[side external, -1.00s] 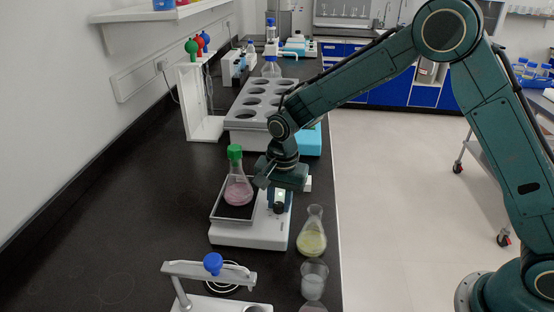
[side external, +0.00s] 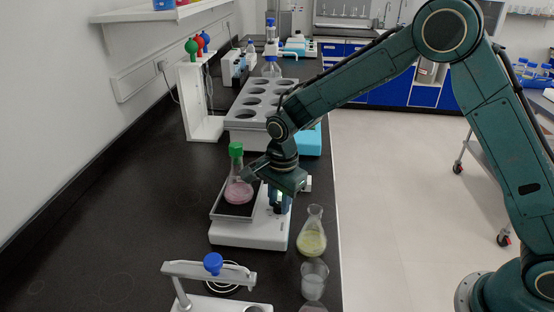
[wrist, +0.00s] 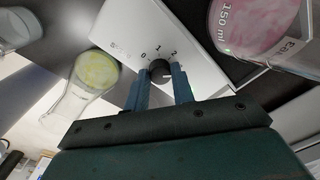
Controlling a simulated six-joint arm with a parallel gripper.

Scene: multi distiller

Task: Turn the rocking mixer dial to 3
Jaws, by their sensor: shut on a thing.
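A small white mark on the dial points right, toward my right finger. The 3 is not visible, probably behind that finger. My gripper (wrist: 160,72) has one blue finger on each side of the dial and is shut on it. In the side view my gripper (side external: 278,207) hides most of the dial.
A green-capped flask (side external: 238,192) of pink liquid stands on the mixer's platform, left of my gripper. A flask of yellow liquid (side external: 312,240) and a clear beaker (side external: 314,280) stand close to the right. A grey rack (side external: 262,105) stands behind.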

